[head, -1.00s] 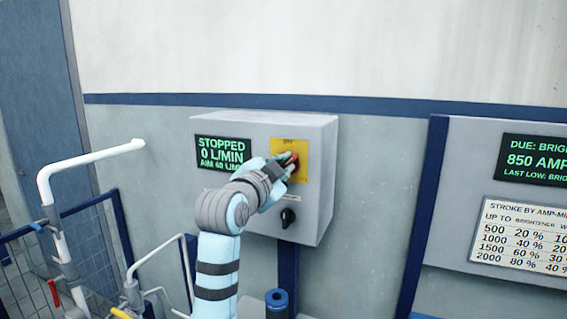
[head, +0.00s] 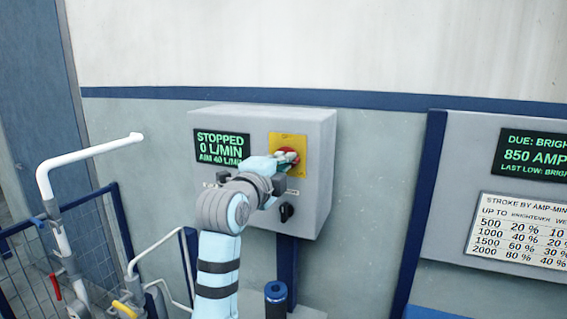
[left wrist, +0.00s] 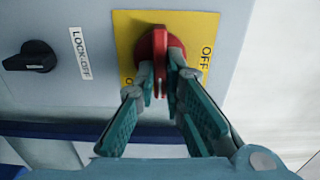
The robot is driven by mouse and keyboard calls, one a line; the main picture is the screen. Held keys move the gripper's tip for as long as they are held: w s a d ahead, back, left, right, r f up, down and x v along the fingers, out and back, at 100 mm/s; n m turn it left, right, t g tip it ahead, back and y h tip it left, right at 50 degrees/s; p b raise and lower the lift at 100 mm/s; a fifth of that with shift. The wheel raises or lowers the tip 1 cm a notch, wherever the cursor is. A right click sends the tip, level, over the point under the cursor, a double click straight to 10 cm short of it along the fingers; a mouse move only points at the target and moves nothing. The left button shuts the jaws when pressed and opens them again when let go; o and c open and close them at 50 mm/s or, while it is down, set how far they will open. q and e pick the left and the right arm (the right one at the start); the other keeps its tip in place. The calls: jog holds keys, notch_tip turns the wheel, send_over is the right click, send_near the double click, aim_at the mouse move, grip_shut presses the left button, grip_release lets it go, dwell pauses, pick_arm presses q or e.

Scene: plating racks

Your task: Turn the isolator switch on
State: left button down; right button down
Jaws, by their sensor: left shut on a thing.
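The isolator switch is a red rotary handle (left wrist: 159,48) on a yellow plate (head: 299,146), on the front of a grey control box (head: 320,165). My left gripper (head: 284,158) is at this handle in the head view. In the left wrist view its teal fingers (left wrist: 164,85) are closed on the handle's bar, one on each side. The bar runs up and down in that view, with the OFF label (left wrist: 208,58) to its right. The label at the lower left is mostly hidden by a finger. My right gripper is in no view.
A screen (head: 220,150) on the box reads STOPPED, 0 L/MIN. A black knob (head: 287,212) sits below the switch, near a LOCK-OFF label (left wrist: 80,53). White pipes (head: 90,158) stand left; a blue post (head: 275,298) stands below.

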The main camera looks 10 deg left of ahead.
pick_arm(q)
jog(key=shift+f+m, duration=0.1)
jog(key=shift+m, duration=0.2)
jog(key=c, duration=1.7)
grip_release()
jog(key=s, duration=0.4)
jog(key=s+a, duration=0.1)
jog(key=s, duration=0.3)
jog(key=s+a, duration=0.1)
jog(key=s, duration=0.3)
jog(key=shift+a, duration=0.1)
jog(key=shift+w, duration=0.15)
